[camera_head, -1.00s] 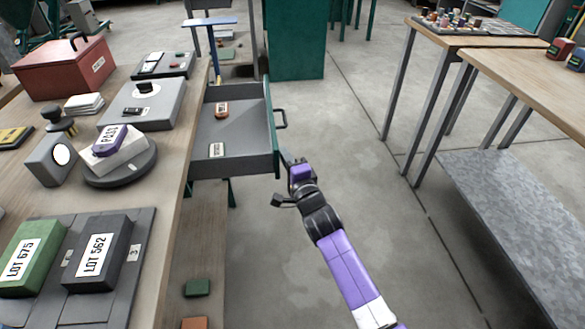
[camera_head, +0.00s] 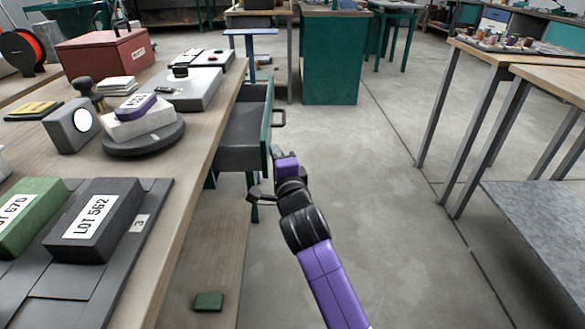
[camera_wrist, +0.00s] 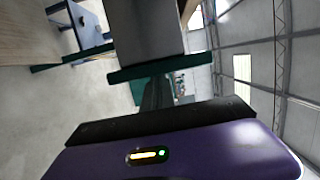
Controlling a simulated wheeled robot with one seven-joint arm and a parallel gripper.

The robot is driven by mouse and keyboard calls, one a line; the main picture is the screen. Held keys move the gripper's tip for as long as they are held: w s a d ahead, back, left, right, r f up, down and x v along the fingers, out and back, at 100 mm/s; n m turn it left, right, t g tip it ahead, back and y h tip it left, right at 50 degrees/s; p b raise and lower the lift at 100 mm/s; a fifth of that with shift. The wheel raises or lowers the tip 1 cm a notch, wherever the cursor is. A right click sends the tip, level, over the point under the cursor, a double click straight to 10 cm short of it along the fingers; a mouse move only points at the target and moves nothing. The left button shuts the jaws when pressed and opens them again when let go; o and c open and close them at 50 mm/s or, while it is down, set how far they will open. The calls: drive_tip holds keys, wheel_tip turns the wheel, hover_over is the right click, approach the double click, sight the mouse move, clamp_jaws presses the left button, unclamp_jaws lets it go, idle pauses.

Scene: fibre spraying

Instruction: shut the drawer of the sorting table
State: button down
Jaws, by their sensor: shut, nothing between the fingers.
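The drawer (camera_head: 240,152) of the sorting table (camera_head: 188,210) sticks out part way from the table's right side. It is grey inside with a green front panel (camera_head: 267,125) and a dark bar handle (camera_head: 280,118). My gripper (camera_head: 277,153) is shut and empty, close to the near lower end of the front panel on its outer side. I cannot tell whether it touches. In the wrist view, the green panel edge (camera_wrist: 160,68) and grey drawer side (camera_wrist: 145,30) are just ahead of my gripper; its fingertips are hard to make out there.
On the table are a red box (camera_head: 105,52), a scale (camera_head: 145,137) with a labelled block, and a dark LOT 562 box (camera_head: 95,222). A green block (camera_head: 209,301) lies on the lower shelf. Open floor (camera_head: 370,200) lies right, before another table (camera_head: 555,75).

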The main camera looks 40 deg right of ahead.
sight(247, 159)
drive_tip(key=w+a+b, duration=0.2)
drive_tip(key=a+b, duration=0.1)
drive_tip(key=w+a+b, duration=0.1)
drive_tip(key=a, duration=0.1)
drive_tip(key=shift+w+f, duration=0.15)
drive_tip(key=shift+w, duration=0.05)
drive_tip(key=shift+w+a+b, duration=0.35)
drive_tip(key=shift+a+b, duration=0.25)
